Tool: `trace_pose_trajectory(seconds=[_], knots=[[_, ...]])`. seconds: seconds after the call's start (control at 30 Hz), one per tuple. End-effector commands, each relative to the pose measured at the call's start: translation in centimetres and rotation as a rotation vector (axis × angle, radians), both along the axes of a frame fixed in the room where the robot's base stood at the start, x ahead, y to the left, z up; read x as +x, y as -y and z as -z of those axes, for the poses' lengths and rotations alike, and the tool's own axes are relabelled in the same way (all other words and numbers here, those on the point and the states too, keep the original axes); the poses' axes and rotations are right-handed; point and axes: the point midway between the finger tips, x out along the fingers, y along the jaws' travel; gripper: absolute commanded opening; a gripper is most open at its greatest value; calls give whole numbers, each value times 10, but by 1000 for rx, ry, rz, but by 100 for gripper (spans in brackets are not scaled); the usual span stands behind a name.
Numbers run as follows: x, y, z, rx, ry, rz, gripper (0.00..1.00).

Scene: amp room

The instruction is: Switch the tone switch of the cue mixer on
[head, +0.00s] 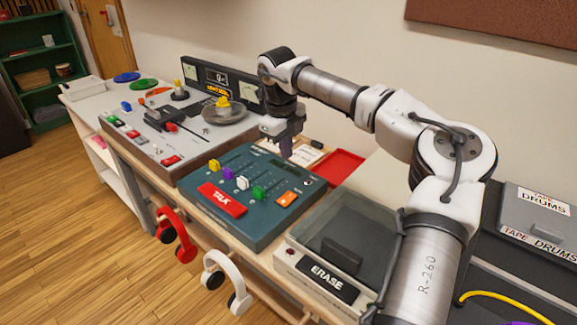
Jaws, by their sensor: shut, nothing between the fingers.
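The teal box with faders, which I take to be the cue mixer (262,214), sits on the bench in the middle. It carries a red TALK button (222,200), an orange button (287,199) and yellow, purple, white and green fader caps. A small light part (307,183) shows near its right edge; I cannot tell if it is the tone switch or how it is set. My gripper (286,153) points down over the mixer's back right part, fingers shut and empty. Whether the fingertips touch the panel is unclear. The gripper hides part of the back edge.
A clear-lidded ERASE box (328,274) stands close on the right. A red tray (337,167) lies behind the mixer. A grey console (165,148) with a metal reel is at left. Red headphones (177,235) and white headphones (226,280) hang at the front edge.

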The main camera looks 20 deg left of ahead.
Motion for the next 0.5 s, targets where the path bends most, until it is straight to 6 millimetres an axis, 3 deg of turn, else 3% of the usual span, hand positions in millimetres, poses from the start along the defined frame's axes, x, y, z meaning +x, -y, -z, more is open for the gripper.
trace_pose_trajectory(seconds=[0.5], knots=[[10, 4, 99, 1, -4, -1, 0]])
